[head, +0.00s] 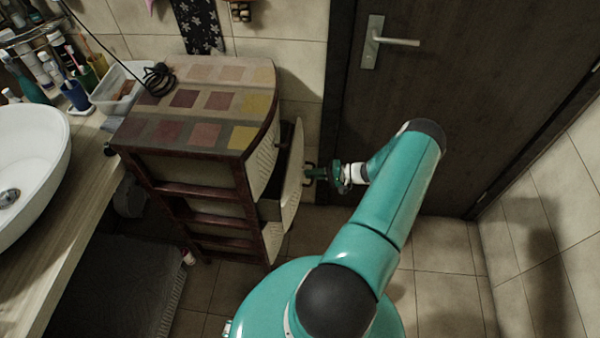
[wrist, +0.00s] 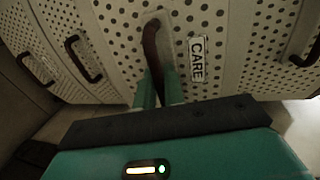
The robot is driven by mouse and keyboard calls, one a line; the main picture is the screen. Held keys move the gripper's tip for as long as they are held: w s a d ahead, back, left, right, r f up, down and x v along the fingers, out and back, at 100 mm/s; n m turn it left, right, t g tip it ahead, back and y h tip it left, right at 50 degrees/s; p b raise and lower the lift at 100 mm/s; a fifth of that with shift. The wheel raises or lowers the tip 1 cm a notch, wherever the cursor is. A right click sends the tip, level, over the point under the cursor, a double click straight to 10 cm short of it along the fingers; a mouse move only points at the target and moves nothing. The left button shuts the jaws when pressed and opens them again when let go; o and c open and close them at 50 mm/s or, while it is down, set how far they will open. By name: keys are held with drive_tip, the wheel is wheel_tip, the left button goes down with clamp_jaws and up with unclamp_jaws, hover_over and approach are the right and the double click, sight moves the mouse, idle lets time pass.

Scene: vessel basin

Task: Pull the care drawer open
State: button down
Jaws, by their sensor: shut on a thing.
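The care drawer (wrist: 122,38) has a pale front with dark dots, a "CARE" label (wrist: 198,60) and a dark curved handle (wrist: 151,45). My gripper (wrist: 160,88) is shut on this handle in the wrist view. In the head view, the drawer front (head: 293,178) stands out from the right side of the brown cabinet (head: 180,185), with a gap behind it, so the drawer is partly open. My gripper (head: 312,172) is at the handle there, at the end of my teal arm. The drawer's inside is mostly hidden.
Other drawer handles (wrist: 83,60) show on both sides in the wrist view. A dark door (head: 450,100) with a lever handle stands behind my arm. A counter with a white basin (head: 30,150) is at the left. Tiled floor (head: 440,275) is clear at the right.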

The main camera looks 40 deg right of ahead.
drive_tip(key=f+v, duration=0.3)
drive_tip(key=v, duration=1.1)
drive_tip(key=shift+s+d, duration=0.45)
drive_tip(key=shift+s, duration=0.15)
drive_tip(key=c, duration=1.6)
unclamp_jaws()
drive_tip(key=v, duration=1.4)
drive_tip(key=shift+a, duration=0.1)
